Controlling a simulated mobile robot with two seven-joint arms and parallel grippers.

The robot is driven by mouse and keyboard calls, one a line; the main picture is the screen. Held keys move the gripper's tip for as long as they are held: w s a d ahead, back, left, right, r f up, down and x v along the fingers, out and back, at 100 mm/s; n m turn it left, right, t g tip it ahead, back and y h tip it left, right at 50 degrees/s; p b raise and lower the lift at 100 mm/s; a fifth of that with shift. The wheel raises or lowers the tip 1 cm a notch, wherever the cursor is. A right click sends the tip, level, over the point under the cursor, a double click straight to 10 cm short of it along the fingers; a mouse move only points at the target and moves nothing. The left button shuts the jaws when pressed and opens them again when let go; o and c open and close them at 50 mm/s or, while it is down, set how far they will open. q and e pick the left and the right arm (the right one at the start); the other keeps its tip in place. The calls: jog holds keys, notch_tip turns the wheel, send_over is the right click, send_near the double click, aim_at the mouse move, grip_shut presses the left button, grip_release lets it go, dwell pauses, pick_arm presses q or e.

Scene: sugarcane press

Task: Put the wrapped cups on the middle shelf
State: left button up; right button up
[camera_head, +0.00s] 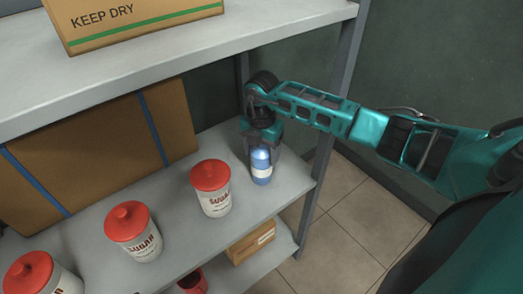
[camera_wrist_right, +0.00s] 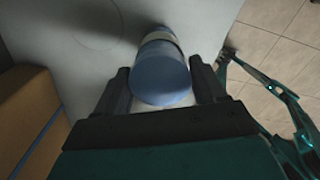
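The wrapped cups (camera_head: 261,165) show as an upright blue cylinder with a white band, standing near the right end of the middle shelf (camera_head: 235,238). My right gripper (camera_head: 264,153) reaches down over them from above, with one finger on each side. In the right wrist view the blue end of the cups (camera_wrist_right: 160,80) lies between the two fingers (camera_wrist_right: 162,85). The fingers are spread, with narrow gaps beside the cups, so the gripper looks open around them. My left gripper is not in view.
Several red-lidded sugar canisters stand along the shelf front; the nearest (camera_head: 212,190) is left of the cups. A large cardboard box (camera_head: 100,150) is behind them. The upper shelf (camera_head: 270,28) carries another box (camera_head: 130,22). A shelf post (camera_head: 335,110) rises near my arm.

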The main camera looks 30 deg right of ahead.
jog(key=o, duration=0.3)
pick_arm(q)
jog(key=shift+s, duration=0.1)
pick_arm(e)
jog(key=shift+o, duration=0.2)
notch_tip(320, 180, up, 7)
jog(key=shift+p, duration=0.65)
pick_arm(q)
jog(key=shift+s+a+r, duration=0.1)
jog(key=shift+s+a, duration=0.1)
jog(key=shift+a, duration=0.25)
pick_arm(e)
jog(key=shift+r, duration=0.45)
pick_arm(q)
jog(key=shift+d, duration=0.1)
pick_arm(e)
jog(key=shift+s+f, duration=0.1)
